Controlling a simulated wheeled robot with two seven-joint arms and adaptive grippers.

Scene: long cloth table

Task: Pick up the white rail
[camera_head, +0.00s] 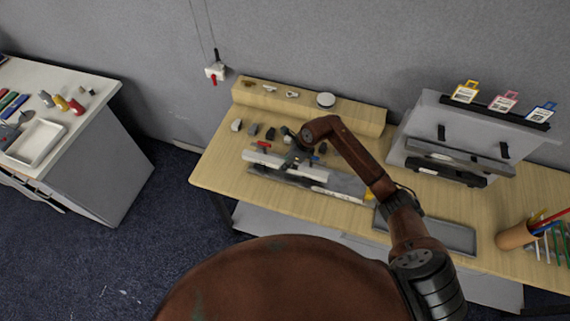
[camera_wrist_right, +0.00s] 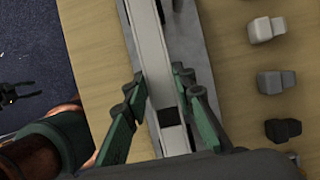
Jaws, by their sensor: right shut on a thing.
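The white rail (camera_head: 262,159) is a long pale bar at the middle of the wooden table, running left to right. My right gripper (camera_head: 293,157) reaches down onto it from above. In the right wrist view the rail (camera_wrist_right: 150,45) runs between the green fingers of my right gripper (camera_wrist_right: 160,80), one on each side, shut on it. A dark slot shows in the rail near the fingers. Whether the rail is clear of the grey surface under it I cannot tell. My left gripper does not show in the head view.
Small grey and dark blocks (camera_wrist_right: 277,82) lie beside the rail. A grey tray (camera_head: 455,236) and a panel with black rails (camera_head: 445,160) stand to the right, with a pen cup (camera_head: 515,236) beyond. A raised wooden shelf (camera_head: 348,116) lines the back. A white side table (camera_head: 80,130) stands left.

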